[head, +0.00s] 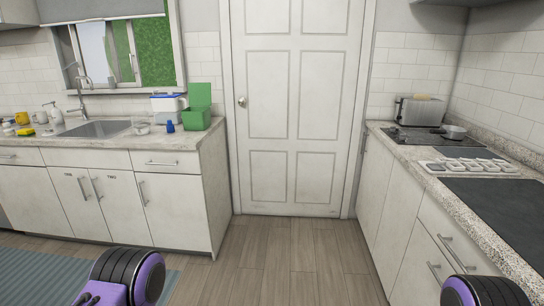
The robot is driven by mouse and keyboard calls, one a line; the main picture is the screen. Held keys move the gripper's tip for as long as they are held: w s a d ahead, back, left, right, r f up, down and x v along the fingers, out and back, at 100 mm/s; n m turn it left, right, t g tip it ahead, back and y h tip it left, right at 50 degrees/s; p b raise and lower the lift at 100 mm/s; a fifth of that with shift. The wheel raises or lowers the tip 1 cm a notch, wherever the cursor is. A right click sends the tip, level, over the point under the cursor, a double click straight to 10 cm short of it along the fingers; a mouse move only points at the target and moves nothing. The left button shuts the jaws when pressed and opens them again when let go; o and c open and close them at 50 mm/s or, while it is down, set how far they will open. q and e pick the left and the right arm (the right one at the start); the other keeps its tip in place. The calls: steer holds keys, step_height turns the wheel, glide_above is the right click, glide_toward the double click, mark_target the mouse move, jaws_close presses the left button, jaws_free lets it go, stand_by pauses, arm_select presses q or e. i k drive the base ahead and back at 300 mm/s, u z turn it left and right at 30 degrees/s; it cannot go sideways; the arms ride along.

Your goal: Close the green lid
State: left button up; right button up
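A green lid (200,94) stands raised, roughly upright, at the back of a green box (196,120). The box is at the right end of the left counter, close to the counter's right edge. Its inside is too small to make out. Neither of my grippers is in view. Only rounded black and purple parts of my arms show at the bottom left and bottom right, far from the box.
A white container with a blue lid (168,105), a small blue item (170,126) and a glass bowl (141,126) stand left of the box. The sink (95,129) is farther left. A white door (297,105) closes the back. Open wooden floor (285,255) lies between the counters.

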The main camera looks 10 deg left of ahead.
mark_target(199, 93)
steer(key=u, duration=0.5)
steer(key=i, duration=2.55)
steer(key=u, duration=0.5)
